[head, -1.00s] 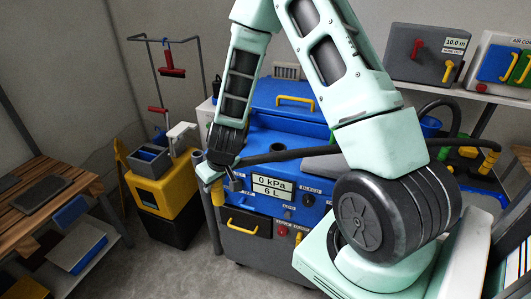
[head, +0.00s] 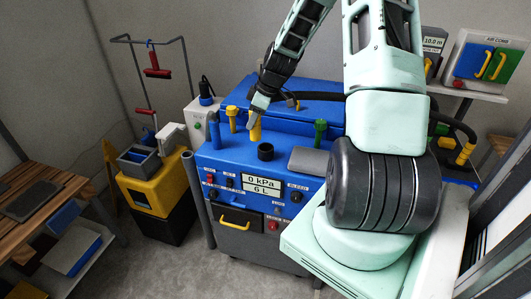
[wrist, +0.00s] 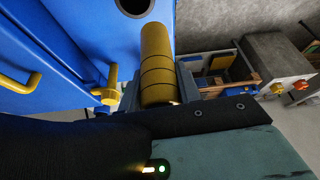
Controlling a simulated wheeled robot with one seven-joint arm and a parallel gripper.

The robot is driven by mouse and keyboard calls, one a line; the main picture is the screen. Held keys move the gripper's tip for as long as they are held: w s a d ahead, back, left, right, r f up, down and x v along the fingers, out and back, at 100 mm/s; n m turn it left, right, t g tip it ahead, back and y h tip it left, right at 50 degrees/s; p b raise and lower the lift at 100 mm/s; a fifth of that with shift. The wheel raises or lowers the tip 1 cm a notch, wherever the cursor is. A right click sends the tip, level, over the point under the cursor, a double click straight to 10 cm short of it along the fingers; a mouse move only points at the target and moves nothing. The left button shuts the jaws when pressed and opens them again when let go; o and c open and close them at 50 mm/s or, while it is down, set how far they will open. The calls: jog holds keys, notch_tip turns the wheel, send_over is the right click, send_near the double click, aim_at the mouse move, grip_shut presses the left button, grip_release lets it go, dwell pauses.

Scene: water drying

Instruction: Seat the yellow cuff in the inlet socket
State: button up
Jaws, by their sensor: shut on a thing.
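My gripper (head: 258,108) is above the top of the blue machine and shut on the yellow cuff (head: 255,132), which points downward. In the wrist view the cuff (wrist: 157,65) is a banded yellow cylinder held between the jaws. A black ring-shaped socket (head: 265,152), which looks like the inlet socket, stands on the machine top just in front of the cuff. The cuff appears apart from it, though the height gap is hard to judge. A dark round opening (wrist: 133,4) shows at the top of the wrist view. A black hose trails right from my gripper.
The machine's display (head: 268,183) reads 0 kPa and 6 L. A yellow fitting (head: 231,113) and a green one (head: 320,130) stand beside the cuff. A grey pad (head: 309,161) lies right of the socket. A yellow bucket cart (head: 150,195) stands left.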

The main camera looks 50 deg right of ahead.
jog(key=s+d+r, duration=0.1)
jog(key=d, duration=0.2)
jog(key=p, duration=0.3)
send_near(259, 146)
jog(key=shift+n, duration=0.3)
jog(key=x, duration=0.5)
jog(key=shift+a+f, duration=0.1)
jog(key=shift+f, duration=0.1)
jog(key=shift+f, duration=0.15)
jog(key=o, duration=1)
